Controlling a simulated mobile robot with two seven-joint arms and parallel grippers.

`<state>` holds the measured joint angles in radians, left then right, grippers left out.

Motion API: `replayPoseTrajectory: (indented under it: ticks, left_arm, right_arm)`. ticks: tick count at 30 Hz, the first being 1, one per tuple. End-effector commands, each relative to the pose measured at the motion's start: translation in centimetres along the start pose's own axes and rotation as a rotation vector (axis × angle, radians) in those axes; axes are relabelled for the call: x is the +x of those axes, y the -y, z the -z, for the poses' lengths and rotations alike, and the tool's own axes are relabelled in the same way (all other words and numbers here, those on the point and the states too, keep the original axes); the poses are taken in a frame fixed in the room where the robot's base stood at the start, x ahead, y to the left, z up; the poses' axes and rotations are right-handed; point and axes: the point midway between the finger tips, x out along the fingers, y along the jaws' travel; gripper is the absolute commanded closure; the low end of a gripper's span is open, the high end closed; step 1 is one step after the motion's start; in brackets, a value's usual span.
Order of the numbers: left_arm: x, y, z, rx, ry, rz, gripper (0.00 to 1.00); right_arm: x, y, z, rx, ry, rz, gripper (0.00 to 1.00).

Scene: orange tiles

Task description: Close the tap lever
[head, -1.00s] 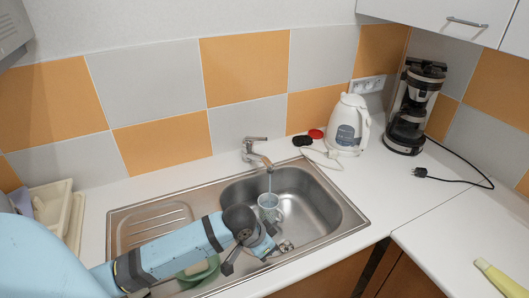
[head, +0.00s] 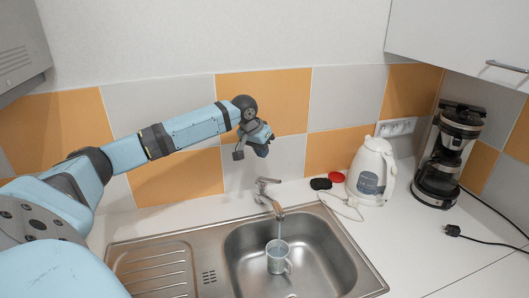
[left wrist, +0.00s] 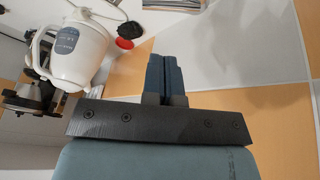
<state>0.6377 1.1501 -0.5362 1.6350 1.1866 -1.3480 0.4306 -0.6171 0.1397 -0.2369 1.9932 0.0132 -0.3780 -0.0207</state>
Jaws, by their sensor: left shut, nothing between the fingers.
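The chrome tap (head: 268,200) stands at the back rim of the sink. Its lever (head: 268,181) sits on top and points to the right. A thin stream of water falls from the spout into a pale patterned mug (head: 278,260) in the sink basin. My left gripper (head: 262,150) is up in front of the wall tiles, above the tap and slightly left of it, clear of the lever. In the left wrist view its blue fingers (left wrist: 163,76) are together, with nothing between them. The tap does not show in that view. My right gripper is not in view.
A white kettle (head: 371,170) and a black coffee maker (head: 446,155) stand right of the tap, with cables on the counter. A red lid (head: 336,177) and a black one (head: 320,184) lie nearer the tap. The ribbed drainboard (head: 150,268) is left of the basin.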

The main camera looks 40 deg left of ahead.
Motion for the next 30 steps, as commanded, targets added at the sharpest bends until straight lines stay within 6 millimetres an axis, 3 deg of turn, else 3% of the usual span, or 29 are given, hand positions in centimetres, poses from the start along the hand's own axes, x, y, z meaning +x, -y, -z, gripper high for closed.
replayPoseTrajectory:
  ticks: [9,15,21,30]
  left_arm:
    - [6.9,-0.1,0.0,0.000,0.002,-0.001,1.00]
    - [9.7,-0.7,-0.5,0.002,0.001,0.000,1.00]
    - [10.8,-0.8,-0.8,0.002,0.000,0.000,1.00]
    - [10.8,-0.8,-0.8,0.002,0.000,0.000,1.00]
  right_arm:
    - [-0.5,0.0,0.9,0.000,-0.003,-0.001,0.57]
    - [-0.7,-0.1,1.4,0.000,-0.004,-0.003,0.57]
    - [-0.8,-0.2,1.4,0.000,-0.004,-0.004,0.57]
    - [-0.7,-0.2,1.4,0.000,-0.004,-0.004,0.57]
